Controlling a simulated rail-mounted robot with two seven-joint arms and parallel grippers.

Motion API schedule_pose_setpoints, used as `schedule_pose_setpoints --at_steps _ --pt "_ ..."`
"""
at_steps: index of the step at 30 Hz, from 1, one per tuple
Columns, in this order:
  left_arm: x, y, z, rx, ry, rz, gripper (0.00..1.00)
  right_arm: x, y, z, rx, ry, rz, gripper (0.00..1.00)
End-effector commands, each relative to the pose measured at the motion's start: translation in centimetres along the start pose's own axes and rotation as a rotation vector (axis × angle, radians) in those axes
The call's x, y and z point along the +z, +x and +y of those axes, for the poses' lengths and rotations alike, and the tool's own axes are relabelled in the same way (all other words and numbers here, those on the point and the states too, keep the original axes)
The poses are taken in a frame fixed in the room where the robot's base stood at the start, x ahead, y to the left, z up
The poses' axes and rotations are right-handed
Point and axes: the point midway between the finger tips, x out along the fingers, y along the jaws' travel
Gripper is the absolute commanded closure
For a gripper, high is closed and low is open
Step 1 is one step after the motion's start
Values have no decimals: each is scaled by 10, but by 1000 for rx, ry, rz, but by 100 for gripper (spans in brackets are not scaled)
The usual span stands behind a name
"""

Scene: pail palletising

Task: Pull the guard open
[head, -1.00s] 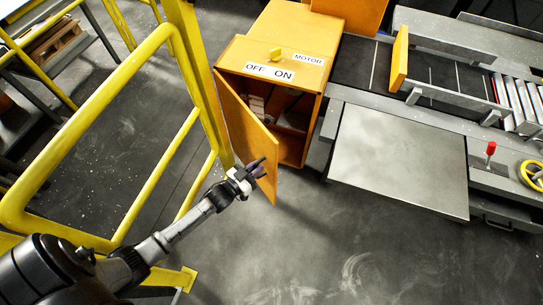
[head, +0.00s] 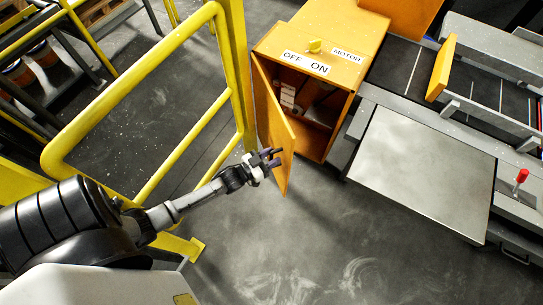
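The guard appears to be the orange door (head: 270,108) of the orange motor cabinet (head: 318,42), at the top centre of the head view. It is hinged at the cabinet's left front corner and stands partly open, swung out toward me. The cabinet's inside shows behind it. My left gripper (head: 275,157) is at the door's lower outer part, in front of its outer face. Its dark fingers look spread apart, with nothing seen between them. I cannot tell whether they touch the door. My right gripper is out of view.
A yellow railing (head: 146,82) stands left of the cabinet, close to my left arm. A grey metal plate (head: 425,170) and a conveyor (head: 420,60) are on the right. A red-topped lever (head: 521,177) stands at the right edge. The floor below the door is clear.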

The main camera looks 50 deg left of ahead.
Motion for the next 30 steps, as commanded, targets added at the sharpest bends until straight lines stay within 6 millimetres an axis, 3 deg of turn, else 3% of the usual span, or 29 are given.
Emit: schedule_pose_setpoints --at_steps 11,20,30 --pt "-8 0 0 1 1 1 61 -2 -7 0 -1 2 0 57" --pt "-49 0 0 0 1 1 61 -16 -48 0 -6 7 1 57" --pt "-86 15 66 0 -5 2 61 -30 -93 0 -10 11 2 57"
